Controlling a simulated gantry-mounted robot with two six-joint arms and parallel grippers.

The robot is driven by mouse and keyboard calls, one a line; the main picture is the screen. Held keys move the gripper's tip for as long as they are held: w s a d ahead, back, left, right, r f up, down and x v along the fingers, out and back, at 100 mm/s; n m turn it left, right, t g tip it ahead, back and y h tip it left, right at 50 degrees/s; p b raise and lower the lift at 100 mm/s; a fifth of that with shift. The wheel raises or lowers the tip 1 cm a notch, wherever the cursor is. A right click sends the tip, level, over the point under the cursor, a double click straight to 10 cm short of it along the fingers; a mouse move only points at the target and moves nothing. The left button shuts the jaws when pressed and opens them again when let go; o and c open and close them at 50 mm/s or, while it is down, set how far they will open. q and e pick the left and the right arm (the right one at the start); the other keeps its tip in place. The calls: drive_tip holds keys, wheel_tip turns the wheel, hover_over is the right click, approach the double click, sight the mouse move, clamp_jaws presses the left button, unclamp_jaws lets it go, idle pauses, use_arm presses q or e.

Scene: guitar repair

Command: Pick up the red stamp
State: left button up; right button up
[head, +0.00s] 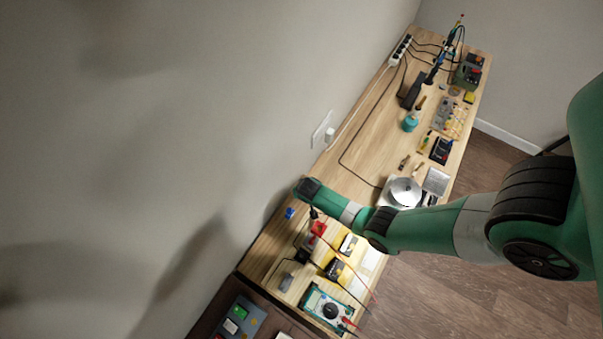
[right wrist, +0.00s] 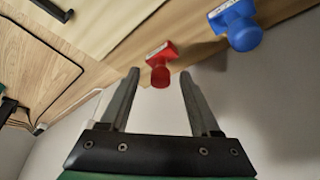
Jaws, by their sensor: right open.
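The red stamp (right wrist: 161,54) shows in the right wrist view, with its round handle toward me and its block end at the wooden bench. My right gripper (right wrist: 159,76) is open and empty. The stamp's handle appears between the two fingertips in the picture, and I see no contact. In the head view my right arm reaches in from the right, with the gripper (head: 314,213) low over the bench near the wall. My left gripper is not in view.
A blue stamp (right wrist: 240,27) stands close to the right of the red one; it also shows in the head view (head: 289,213). A red object (head: 318,229), a yellow-black item (head: 337,270) and a meter (head: 330,310) crowd the bench nearby. The wall runs along its back edge.

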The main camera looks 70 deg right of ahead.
drive_tip(key=shift+w+d+f, duration=0.1)
drive_tip(key=shift+f, duration=0.05)
drive_tip(key=shift+c, duration=0.2)
clamp_jaws()
